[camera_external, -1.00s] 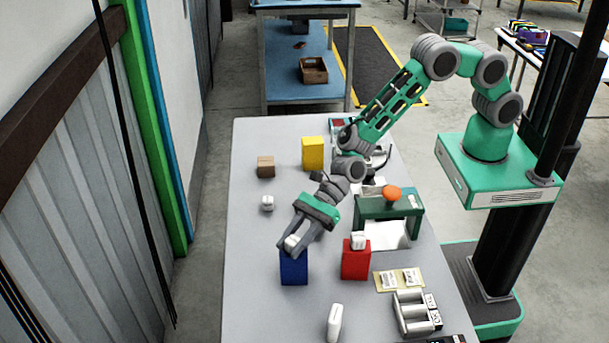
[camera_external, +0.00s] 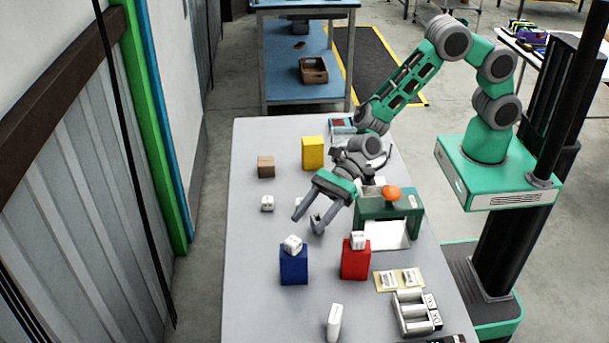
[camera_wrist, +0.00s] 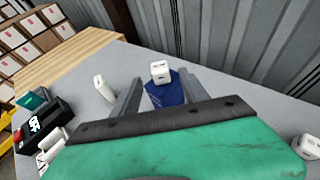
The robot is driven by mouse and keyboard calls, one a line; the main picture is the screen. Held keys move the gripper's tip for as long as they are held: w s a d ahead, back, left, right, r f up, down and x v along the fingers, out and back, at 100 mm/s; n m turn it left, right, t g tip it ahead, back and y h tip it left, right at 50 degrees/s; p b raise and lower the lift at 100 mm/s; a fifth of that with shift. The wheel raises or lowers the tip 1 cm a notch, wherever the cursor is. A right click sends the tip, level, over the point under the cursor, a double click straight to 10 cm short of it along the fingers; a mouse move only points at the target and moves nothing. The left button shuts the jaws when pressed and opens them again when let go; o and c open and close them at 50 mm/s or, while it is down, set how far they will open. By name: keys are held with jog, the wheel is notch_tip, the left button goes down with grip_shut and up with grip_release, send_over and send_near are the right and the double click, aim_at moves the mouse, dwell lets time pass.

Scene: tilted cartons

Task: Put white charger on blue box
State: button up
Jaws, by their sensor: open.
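A white charger (camera_external: 292,244) rests on top of the blue box (camera_external: 293,268), sitting tilted on it. In the wrist view the white charger (camera_wrist: 160,71) also lies on the blue box (camera_wrist: 168,91), beyond the fingers. My gripper (camera_external: 307,224) is open and empty, behind and above the blue box, apart from the charger. In the wrist view its two fingers (camera_wrist: 158,84) are spread wide, with the box seen between them.
A red box (camera_external: 356,262) with another white charger (camera_external: 358,240) on it stands to the right. A yellow box (camera_external: 313,153), a brown box (camera_external: 266,167) and a white block (camera_external: 267,203) stand farther back. A white upright object (camera_external: 334,322) is near the front.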

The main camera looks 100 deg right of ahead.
jog(key=s+d+r+n+g+h, duration=0.2)
jog(key=s+d+r+n+h, duration=0.1)
jog(key=s+d+n, duration=0.5)
jog(key=s+d+r+n+g+h, duration=0.2)
jog(key=s+d+r+n, duration=0.3)
jog(key=s+d+n, duration=0.3)
jog(key=s+d+r+n+g+h, duration=0.1)
jog(key=s+d+r+n+h, duration=0.3)
jog(key=s+d+n, duration=0.4)
jog(key=s+n, duration=0.3)
jog(key=s, duration=0.1)
jog(key=shift+g+h, duration=0.3)
jog(key=shift+g, duration=0.1)
